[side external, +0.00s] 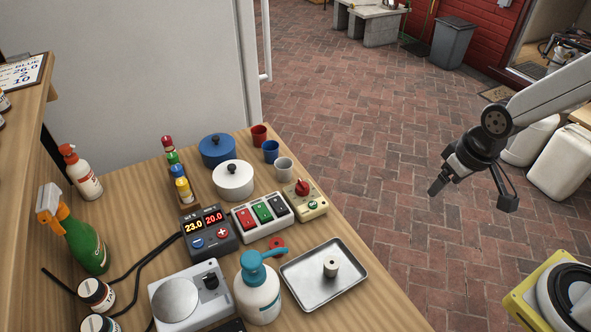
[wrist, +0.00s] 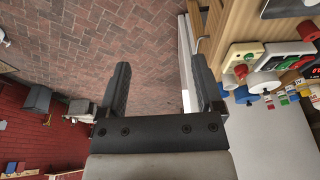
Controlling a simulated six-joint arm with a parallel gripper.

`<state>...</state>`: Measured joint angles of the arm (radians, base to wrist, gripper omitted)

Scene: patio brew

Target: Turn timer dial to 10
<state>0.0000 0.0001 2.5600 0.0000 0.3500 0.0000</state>
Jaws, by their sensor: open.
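The timer is a small cream box (side external: 305,204) at the table's right edge in the side view. On its top are a red dial (side external: 302,186) and a green button (side external: 313,205). The dial's exact setting is too small to read. My gripper (side external: 436,189) is open and empty, in the air well to the right of the table and apart from the timer. In the wrist view my two dark fingers (wrist: 159,65) are spread, with brick paving between them.
Left of the timer are a switch box (side external: 260,215) and a temperature display (side external: 210,232). Cups and pots, including a white pot (side external: 233,180), stand behind. A metal tray (side external: 350,287) and a blue-topped pump bottle (side external: 259,293) are in front. Air between gripper and table is clear.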

